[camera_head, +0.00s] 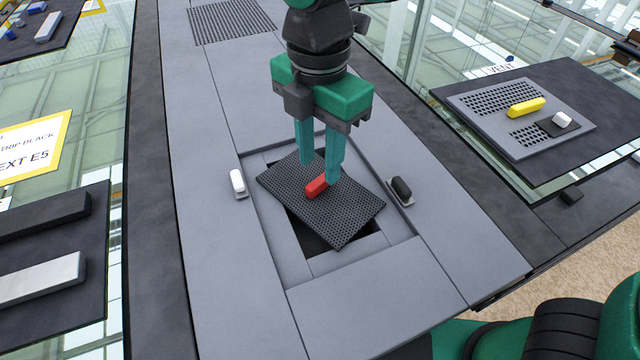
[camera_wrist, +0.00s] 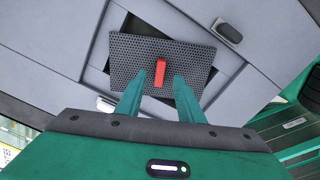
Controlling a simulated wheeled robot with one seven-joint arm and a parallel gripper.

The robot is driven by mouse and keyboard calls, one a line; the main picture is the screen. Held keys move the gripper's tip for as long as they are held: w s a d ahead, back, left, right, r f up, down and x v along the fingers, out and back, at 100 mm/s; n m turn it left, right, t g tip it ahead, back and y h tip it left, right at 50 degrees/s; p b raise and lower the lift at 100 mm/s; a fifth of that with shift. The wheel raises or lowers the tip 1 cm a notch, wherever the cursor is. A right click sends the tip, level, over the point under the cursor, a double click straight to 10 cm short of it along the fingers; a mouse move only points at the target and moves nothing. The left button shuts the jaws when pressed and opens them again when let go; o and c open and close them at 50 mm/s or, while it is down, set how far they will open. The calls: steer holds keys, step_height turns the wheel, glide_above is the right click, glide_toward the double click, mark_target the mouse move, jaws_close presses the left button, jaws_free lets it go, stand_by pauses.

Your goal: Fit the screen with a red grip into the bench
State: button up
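The dark perforated screen (camera_head: 345,212) with the red grip (camera_head: 316,187) lies over the square opening (camera_head: 310,236) in the grey bench (camera_head: 372,300). It is turned askew to the recess, and dark opening shows past its edges. I cannot tell whether it is also tilted. My gripper (camera_head: 319,175) points down over the screen with its fingers apart. In the wrist view, the red grip (camera_wrist: 159,73) stands between the fingertips (camera_wrist: 159,77), with a gap on each side. The screen (camera_wrist: 195,60) shows on both sides of the fingers.
A white latch-like piece (camera_head: 237,182) sits left of the recess and a black one (camera_head: 401,188) right of it. A panel with a yellow grip (camera_head: 525,107) lies on a dark board at right. Dark and white bars (camera_head: 40,280) lie at left. The front bench surface is clear.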

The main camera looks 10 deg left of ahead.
mark_target(318, 180)
steer(key=shift+f, duration=1.95)
steer(key=shift+c, duration=0.6)
jaws_close()
steer(key=shift+a+r, duration=0.1)
